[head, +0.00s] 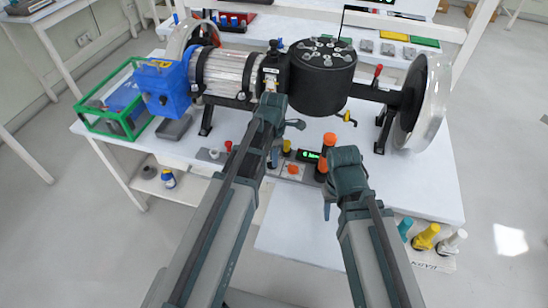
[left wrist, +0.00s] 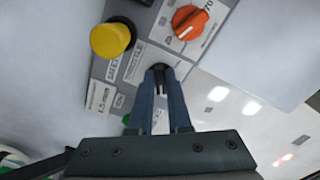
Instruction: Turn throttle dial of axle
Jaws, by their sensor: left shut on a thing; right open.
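The axle rig (head: 222,72) stretches across the white table, with a big metal wheel (head: 432,105) at its right end. A control panel stands in front of it. In the left wrist view it bears an orange dial (left wrist: 190,22), a yellow button (left wrist: 112,40) and a small dark knob (left wrist: 158,68). The orange dial also shows in the head view (head: 293,169). My left gripper (left wrist: 161,80) is shut on the dark knob, below the orange dial. My right gripper (head: 328,205) is open, right of the panel.
Orange-topped cylinders (head: 328,142) stand close to my right wrist. A green-framed box (head: 115,98) is at the left. Coloured bottles (head: 425,238) stand at the lower right. The table's right front (head: 415,185) is clear.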

